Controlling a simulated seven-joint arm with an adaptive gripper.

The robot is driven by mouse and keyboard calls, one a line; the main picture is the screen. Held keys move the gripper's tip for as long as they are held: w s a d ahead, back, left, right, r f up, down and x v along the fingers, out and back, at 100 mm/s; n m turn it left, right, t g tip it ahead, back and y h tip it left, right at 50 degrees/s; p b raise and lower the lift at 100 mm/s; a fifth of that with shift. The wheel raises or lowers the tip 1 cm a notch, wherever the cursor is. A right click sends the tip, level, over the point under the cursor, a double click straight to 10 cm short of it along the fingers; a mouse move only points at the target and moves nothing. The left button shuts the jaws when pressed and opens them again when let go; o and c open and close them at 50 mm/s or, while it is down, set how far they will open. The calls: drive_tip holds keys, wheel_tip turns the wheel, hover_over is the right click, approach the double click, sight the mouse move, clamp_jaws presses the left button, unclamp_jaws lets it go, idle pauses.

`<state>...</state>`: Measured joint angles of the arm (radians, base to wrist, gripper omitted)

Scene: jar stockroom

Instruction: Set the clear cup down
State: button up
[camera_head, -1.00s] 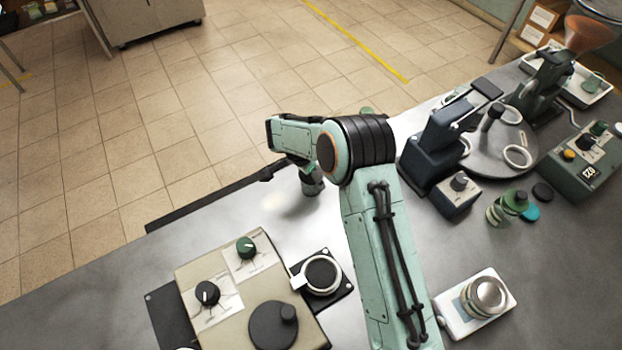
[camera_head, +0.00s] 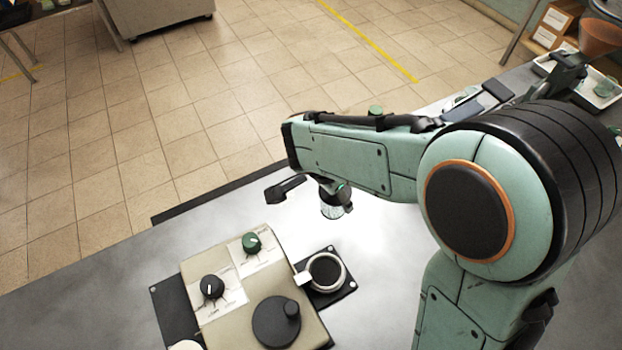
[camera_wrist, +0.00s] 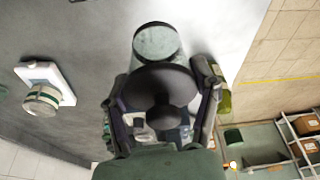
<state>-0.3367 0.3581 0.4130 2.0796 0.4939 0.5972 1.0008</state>
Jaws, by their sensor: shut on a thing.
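The clear cup (camera_head: 330,210) is a small see-through cylinder under my gripper (camera_head: 338,188), over the far part of the grey bench. A dark disc with a knob (camera_wrist: 160,90) sits between the fingers of my gripper (camera_wrist: 160,76), in line with the cup. The fingers are shut around this piece, and the cup is carried with it. I cannot tell whether the cup's base touches the bench.
A beige control box (camera_head: 222,318) with several knobs stands front left. Beside it, a ringed black pad (camera_head: 326,271) sits on a black plate. Bench around the cup is bare, with its edge beyond. My arm hides much of the right side. The wrist view shows a white scale (camera_wrist: 62,80) bearing a jar.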

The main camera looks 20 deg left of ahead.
drive_tip(key=shift+s+d+r, duration=0.15)
drive_tip(key=shift+s+d, duration=0.05)
drive_tip(key=shift+s, duration=0.1)
drive_tip(key=shift+n, duration=0.4)
drive_tip(key=shift+w+a+r+n, duration=0.15)
drive_tip(key=shift+w+a+n, duration=0.1)
drive_tip(key=shift+n, duration=0.15)
drive_tip(key=w+a+f+n+y, duration=0.1)
drive_tip(key=w+a+n+y, duration=0.25)
drive_tip(key=a+n, duration=0.9)
drive_tip(key=s+a+f+m, duration=0.3)
drive_tip(key=s+a+f, duration=0.15)
drive_tip(key=a, duration=0.55)
drive_tip(key=shift+n, duration=0.25)
drive_tip(key=f, duration=0.5)
drive_tip(key=s+f, duration=0.1)
drive_tip(key=f, duration=0.1)
drive_tip(key=shift+s+a+f, duration=0.1)
drive_tip(key=shift+a+f, duration=0.05)
drive_tip(key=shift+f, duration=0.1)
